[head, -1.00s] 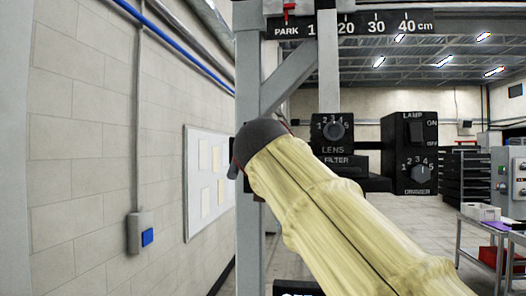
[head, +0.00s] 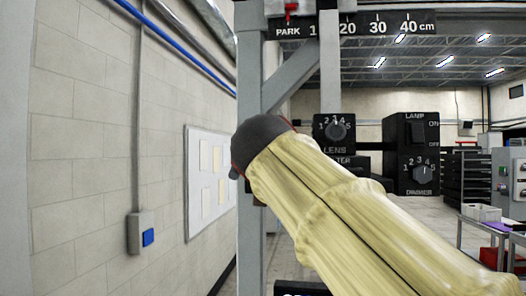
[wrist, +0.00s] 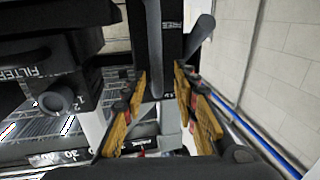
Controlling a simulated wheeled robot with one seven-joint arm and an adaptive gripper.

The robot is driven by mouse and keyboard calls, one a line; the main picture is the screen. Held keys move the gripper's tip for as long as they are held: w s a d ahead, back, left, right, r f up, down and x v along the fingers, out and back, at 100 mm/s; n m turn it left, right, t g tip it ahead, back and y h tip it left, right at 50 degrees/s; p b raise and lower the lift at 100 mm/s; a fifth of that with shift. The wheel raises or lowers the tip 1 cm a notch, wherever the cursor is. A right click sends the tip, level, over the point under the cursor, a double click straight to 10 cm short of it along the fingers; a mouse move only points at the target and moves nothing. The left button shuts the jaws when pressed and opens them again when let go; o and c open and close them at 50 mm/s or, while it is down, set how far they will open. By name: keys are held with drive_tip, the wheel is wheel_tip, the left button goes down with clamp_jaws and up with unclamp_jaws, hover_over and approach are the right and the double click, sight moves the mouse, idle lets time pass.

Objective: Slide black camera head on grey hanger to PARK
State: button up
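The black camera head with LENS and FILTER labels (head: 334,130) hangs from the light grey hanger (head: 330,68) in the head view. The hanger meets the rail scale (head: 362,25) between the 10 and 20 marks, right of PARK. In the wrist view the black FILTER block (wrist: 50,75) is at left. My gripper (wrist: 160,105) is open, its orange-padded fingers apart, with a grey upright behind the gap. I see nothing clamped between them. In the head view my sleeved arm hides the gripper and part of the FILTER label.
A red pointer (head: 291,10) sits above PARK. A black LAMP and DIMMER box (head: 411,153) is right of the camera head. The grey frame upright (head: 250,90) stands left. A block wall (head: 80,150) is farther left. A cart (head: 485,235) is at right.

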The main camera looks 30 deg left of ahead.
drive_tip(key=v, duration=0.8)
drive_tip(key=shift+s, duration=0.25)
drive_tip(key=shift+d, duration=0.1)
